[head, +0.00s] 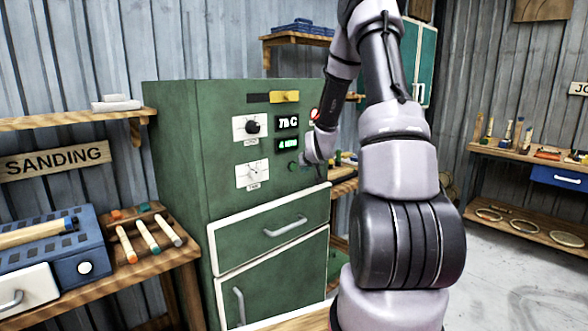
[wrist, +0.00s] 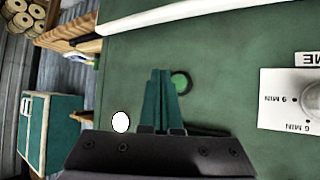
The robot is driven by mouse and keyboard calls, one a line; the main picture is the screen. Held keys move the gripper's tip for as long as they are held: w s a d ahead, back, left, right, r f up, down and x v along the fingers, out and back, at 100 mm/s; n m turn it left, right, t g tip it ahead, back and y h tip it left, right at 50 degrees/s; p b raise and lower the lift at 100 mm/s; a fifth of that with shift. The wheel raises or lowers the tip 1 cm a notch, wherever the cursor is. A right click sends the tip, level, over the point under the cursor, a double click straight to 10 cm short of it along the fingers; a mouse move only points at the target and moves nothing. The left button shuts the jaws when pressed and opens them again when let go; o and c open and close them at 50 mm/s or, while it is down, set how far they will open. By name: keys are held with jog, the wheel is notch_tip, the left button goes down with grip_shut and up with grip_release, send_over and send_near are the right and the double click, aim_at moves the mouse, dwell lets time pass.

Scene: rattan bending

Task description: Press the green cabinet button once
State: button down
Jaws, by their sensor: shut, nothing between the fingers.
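The green cabinet (head: 190,170) stands left of my arm in the head view, its front panel facing the arm. The round green cabinet button (head: 292,167) is low on the panel's right side, and it also shows in the wrist view (wrist: 181,82), just right of my fingertips and partly covered by them. My gripper (wrist: 161,73) is shut and empty, with its green fingers together and pointing at the panel close to the button. I cannot tell whether the fingertips touch the panel or button. In the head view my gripper is mostly hidden behind my wrist.
A wooden table with a blue box (head: 60,250) stands at left. A workbench (head: 530,160) is at right, with clear floor before it.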

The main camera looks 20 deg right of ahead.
jog(key=shift+s+d, duration=0.2)
jog(key=shift+s, duration=0.4)
jog(key=shift+s+d, duration=0.2)
jog(key=shift+s, duration=0.4)
jog(key=s+a+r+g+y, duration=0.1)
jog(key=s+a+r, duration=0.45)
jog(key=r, duration=0.25)
jog(key=s+a+r+g, duration=0.1)
jog(key=s+a+r, duration=0.4)
jog(key=r, duration=0.4)
jog(key=s+a+r+y, duration=0.1)
jog(key=s+a+r, duration=0.1)
jog(key=s, duration=0.6)
jog(key=s+a+r+m+g+y, duration=0.1)
jog(key=s+a+r, duration=0.2)
jog(key=s, duration=0.5)
jog(key=s+a+r+m+y, duration=0.1)
jog(key=s+a+r, duration=0.1)
jog(key=s, duration=0.6)
jog(key=shift+s+a+r+g, duration=0.15)
jog(key=shift+a+r+g, duration=0.15)
jog(key=shift+a, duration=0.25)
